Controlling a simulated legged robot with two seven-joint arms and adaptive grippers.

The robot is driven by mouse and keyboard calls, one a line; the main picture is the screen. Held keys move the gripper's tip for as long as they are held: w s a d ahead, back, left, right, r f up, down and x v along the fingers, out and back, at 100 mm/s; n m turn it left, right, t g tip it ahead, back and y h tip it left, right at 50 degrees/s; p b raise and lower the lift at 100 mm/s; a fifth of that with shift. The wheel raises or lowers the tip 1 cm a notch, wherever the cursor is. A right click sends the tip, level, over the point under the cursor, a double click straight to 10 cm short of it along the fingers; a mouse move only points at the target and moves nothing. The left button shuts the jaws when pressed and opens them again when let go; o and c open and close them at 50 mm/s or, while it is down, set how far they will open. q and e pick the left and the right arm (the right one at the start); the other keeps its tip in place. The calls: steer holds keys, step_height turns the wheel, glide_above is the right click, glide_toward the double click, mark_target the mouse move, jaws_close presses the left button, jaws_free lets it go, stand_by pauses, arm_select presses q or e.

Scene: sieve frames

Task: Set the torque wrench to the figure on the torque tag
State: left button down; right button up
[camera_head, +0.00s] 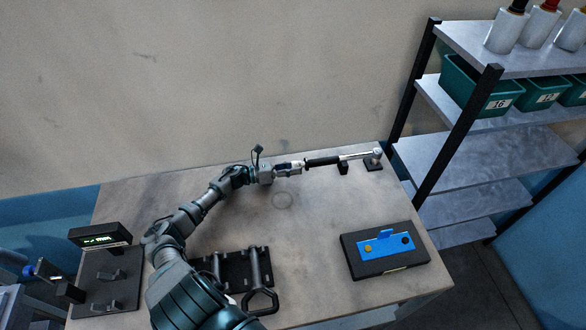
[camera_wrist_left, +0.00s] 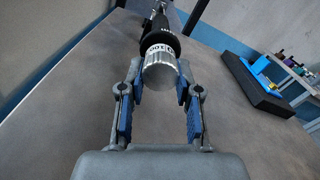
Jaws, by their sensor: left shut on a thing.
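The torque wrench (camera_head: 322,161) lies near the far edge of the table, its black grip to the left and its silver head to the right. It rests on small black supports. My left gripper (camera_head: 290,168) is at its left end. The scale figure there is only partly legible. I cannot make out a torque tag with a readable figure. My right gripper is not in view.
A black display unit (camera_head: 100,236) with green digits stands at the table's left. A black rack with handles (camera_head: 240,268) lies at the front. A black case with a blue plate (camera_head: 383,247) sits at the right. Shelves with green bins (camera_head: 478,92) stand beyond. The middle table is clear.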

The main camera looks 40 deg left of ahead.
arm_select(q)
steer(key=n, duration=0.2)
steer(key=shift+n, duration=0.4)
steer(key=n+p, duration=0.1)
steer(key=n, duration=0.3)
steer(key=shift+r+n, duration=0.1)
steer(key=shift+n, duration=0.2)
steer(key=shift+s+n, duration=0.1)
steer(key=shift+n, duration=0.8)
steer(key=n+p, duration=0.1)
steer(key=n, duration=0.4)
steer(key=shift+r+p, duration=0.1)
steer(key=shift+p, duration=0.25)
steer(key=shift+n, duration=1)
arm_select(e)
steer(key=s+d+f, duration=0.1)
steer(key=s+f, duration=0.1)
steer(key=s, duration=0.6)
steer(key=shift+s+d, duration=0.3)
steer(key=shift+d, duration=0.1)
arm_select(q)
steer(key=shift+s+d+f+n, duration=0.1)
steer(key=shift+f+n, duration=0.1)
steer(key=shift+n, duration=0.1)
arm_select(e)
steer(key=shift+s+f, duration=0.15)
